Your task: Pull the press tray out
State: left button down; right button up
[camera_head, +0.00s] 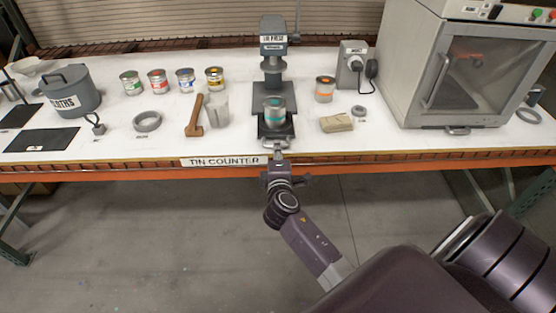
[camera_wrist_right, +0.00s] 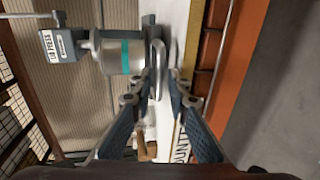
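The dark press (camera_head: 273,60) stands at the back middle of the white counter. A tin with a teal band (camera_head: 274,113) stands on its press tray (camera_head: 284,137), under the press head. My right gripper (camera_head: 279,158) is at the counter's front edge, just in front of the tray. In the right wrist view its two fingers (camera_wrist_right: 161,76) are apart, with the metal tray handle (camera_wrist_right: 158,57) near their tips. I cannot tell whether they touch it. The tin also shows in the wrist view (camera_wrist_right: 124,57). My left gripper is not in view.
A tan packet (camera_head: 337,123) and an orange-banded tin (camera_head: 325,89) stand right of the press. A clear beaker (camera_head: 217,111) and a brown wooden tool (camera_head: 195,117) are left. A large grey cabinet (camera_head: 440,70) fills the right. The floor before the counter is clear.

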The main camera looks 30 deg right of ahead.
jog(key=v, duration=1.1)
jog(key=shift+a, duration=0.15)
jog(key=s+a+f+m+g+y+b, duration=0.1)
jog(key=s+a+f+g+y, duration=0.2)
jog(key=f, duration=0.9)
jog(key=s+a+f+g+y, duration=0.1)
jog(key=s+a+f, duration=0.35)
jog(key=f, duration=0.85)
jog(key=s+a+f+m+g+y+b, duration=0.15)
jog(key=s+f, duration=0.35)
jog(key=f, duration=0.7)
jog(key=s+f+m+g, duration=0.2)
jog(key=s+f, duration=0.4)
jog(key=s, duration=0.4)
jog(key=s+f+m+g+y, duration=0.1)
jog(key=s+f+m+g, duration=0.1)
jog(key=s+f, duration=0.4)
jog(key=s+f+m+g+y, duration=0.1)
jog(key=s+f+m+g, duration=0.2)
jog(key=s, duration=1.2)
notch_tip(320, 180, down, 3)
jog(key=shift+d+f, duration=0.2)
